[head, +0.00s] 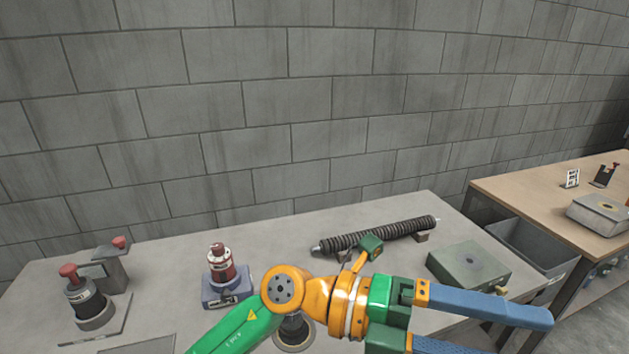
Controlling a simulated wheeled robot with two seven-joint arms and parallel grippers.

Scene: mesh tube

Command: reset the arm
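My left arm comes in from the bottom left, green and orange, and crosses in front of the grey table (150,257). My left gripper (515,334) points to the right over the table's front right part. Its two blue fingers stand apart with nothing seen between them; the lower finger is cut off by the bottom edge. A dark ribbed tube (385,234) lies at the back of the table, behind my gripper and apart from it. My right gripper is not in view.
A red-topped device (221,265) on a blue-grey base stands left of my arm. Another red-knobbed device (86,297) stands at far left. A grey-green block (469,263) sits just behind my fingers. A grey bin (531,248) and a wooden table (545,195) are at right.

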